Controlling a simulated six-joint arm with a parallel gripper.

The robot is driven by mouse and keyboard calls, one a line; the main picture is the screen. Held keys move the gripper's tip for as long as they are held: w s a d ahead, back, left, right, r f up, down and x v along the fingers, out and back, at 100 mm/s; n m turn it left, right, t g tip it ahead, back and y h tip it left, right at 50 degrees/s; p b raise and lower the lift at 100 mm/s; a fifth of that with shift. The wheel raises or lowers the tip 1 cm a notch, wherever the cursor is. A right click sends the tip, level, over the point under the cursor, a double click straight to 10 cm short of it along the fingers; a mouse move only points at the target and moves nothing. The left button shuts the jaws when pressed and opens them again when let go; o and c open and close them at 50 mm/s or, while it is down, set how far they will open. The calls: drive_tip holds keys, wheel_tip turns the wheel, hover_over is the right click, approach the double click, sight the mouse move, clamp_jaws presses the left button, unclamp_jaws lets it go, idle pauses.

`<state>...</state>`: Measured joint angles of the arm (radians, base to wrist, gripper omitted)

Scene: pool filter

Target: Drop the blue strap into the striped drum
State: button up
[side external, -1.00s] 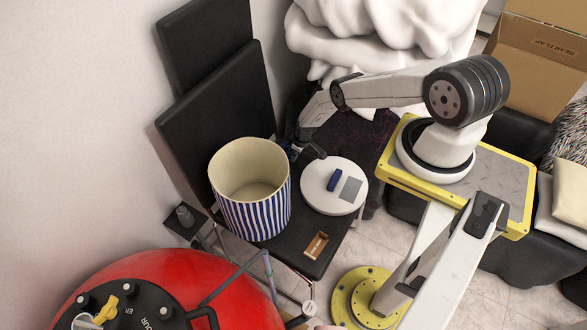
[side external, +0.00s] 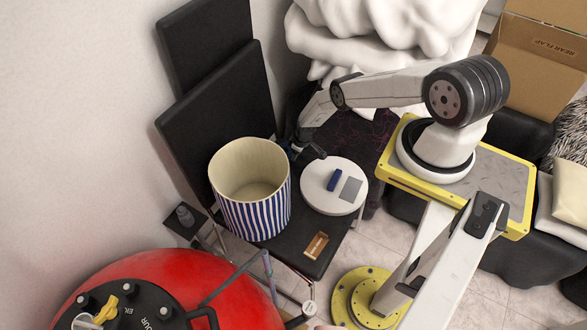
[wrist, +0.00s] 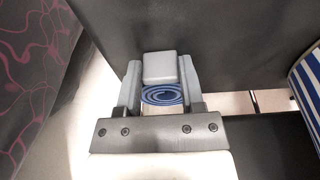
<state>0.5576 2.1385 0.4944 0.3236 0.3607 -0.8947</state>
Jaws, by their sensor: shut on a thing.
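The striped drum (side external: 253,210) stands open-topped on a black surface, with blue and white stripes outside and a cream inside. I see no strap inside it. My gripper (side external: 297,151) is just to the right of the drum's rim, outside the opening and partly hidden by its own wrist. In the wrist view my gripper (wrist: 159,82) is shut on the rolled blue strap (wrist: 163,95), whose spiral edge shows between the fingers. A grey block-like piece (wrist: 160,67) shows beside the roll. The drum's striped side (wrist: 307,85) shows at the right edge of the wrist view.
A white round disc (side external: 322,203) right of the drum holds a small blue block (side external: 334,180) and a grey card (side external: 350,189). A small wooden tray (side external: 316,246) lies in front. Black panels (side external: 220,110) stand behind the drum. A red tank (side external: 165,285) is at front left.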

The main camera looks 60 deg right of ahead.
drive_tip(key=shift+r, duration=1.65)
idle(0.4)
drive_tip(key=shift+r, duration=2.4)
drive_tip(key=shift+r, duration=0.1)
wheel_tip(320, 180, up, 28)
drive_tip(key=a+n+g+y, duration=0.2)
drive_tip(key=a+n, duration=1.6)
drive_tip(key=a, duration=0.3)
drive_tip(key=shift+d+f, duration=0.2)
drive_tip(key=shift+f, duration=2.2)
drive_tip(key=shift+f, duration=0.1)
